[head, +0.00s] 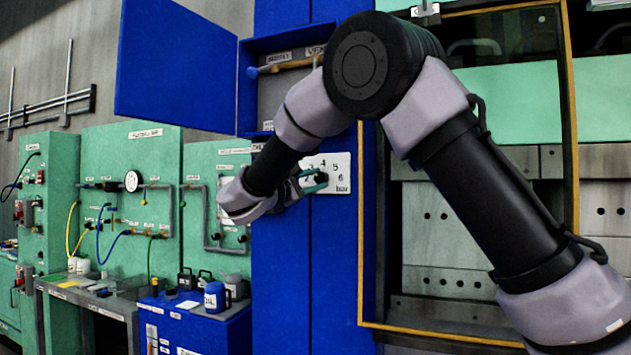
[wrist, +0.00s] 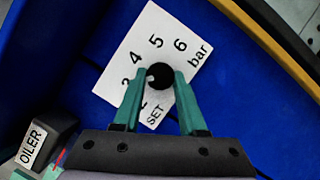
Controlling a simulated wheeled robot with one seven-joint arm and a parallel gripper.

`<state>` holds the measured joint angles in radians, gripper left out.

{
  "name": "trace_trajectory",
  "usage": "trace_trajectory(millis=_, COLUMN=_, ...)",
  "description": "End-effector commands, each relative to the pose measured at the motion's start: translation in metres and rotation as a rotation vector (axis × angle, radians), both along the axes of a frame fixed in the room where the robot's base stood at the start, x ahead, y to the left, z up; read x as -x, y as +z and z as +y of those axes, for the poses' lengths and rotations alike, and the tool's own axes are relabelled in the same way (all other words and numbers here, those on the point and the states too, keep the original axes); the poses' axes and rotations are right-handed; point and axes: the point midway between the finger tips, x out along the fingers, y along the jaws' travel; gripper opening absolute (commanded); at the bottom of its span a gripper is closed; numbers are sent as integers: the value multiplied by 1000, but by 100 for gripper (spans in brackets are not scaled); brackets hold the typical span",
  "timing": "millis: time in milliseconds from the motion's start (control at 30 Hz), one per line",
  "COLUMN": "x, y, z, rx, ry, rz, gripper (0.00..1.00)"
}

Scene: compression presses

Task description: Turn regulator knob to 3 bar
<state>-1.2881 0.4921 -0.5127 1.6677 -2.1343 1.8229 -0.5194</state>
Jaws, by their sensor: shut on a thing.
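The regulator knob is a round black knob (wrist: 160,75) with a light mark on its left side, in the wrist view. It sits on a white dial plate (wrist: 192,60) printed with numbers, "bar" and "SET"; 3, 4, 5 and 6 are readable. The light mark lies on the side toward the 3. My gripper (wrist: 159,80) has its two green fingers on both sides of the knob, shut on it. In the head view the plate (head: 342,172) is on the blue cabinet front, and my gripper (head: 318,180) reaches it from the left. Lower numbers are partly hidden by the fingers.
An oiler (wrist: 38,145) stands at the lower left in the wrist view. In the head view an open blue cabinet door (head: 175,65) hangs above left.

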Motion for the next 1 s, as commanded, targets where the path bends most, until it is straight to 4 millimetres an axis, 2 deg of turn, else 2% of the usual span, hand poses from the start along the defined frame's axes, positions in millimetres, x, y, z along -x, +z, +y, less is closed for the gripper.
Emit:
trace_trajectory(millis=200, x=0, y=-1, z=1, rx=1, ry=3, rz=1, gripper=0)
trace_trajectory(millis=233, x=0, y=-1, z=1, rx=0, ry=3, rz=1, gripper=49)
trace_trajectory(millis=300, x=0, y=-1, z=1, rx=0, ry=3, rz=1, gripper=71)
trace_trajectory(millis=667, x=3, y=-1, z=3, rx=-1, ry=2, rz=0, gripper=71)
trace_trajectory(millis=767, x=11, y=-3, z=10, rx=-1, ry=3, rz=0, gripper=71)
trace_trajectory(millis=1000, x=47, y=-12, z=41, rx=0, ry=6, rz=0, gripper=71)
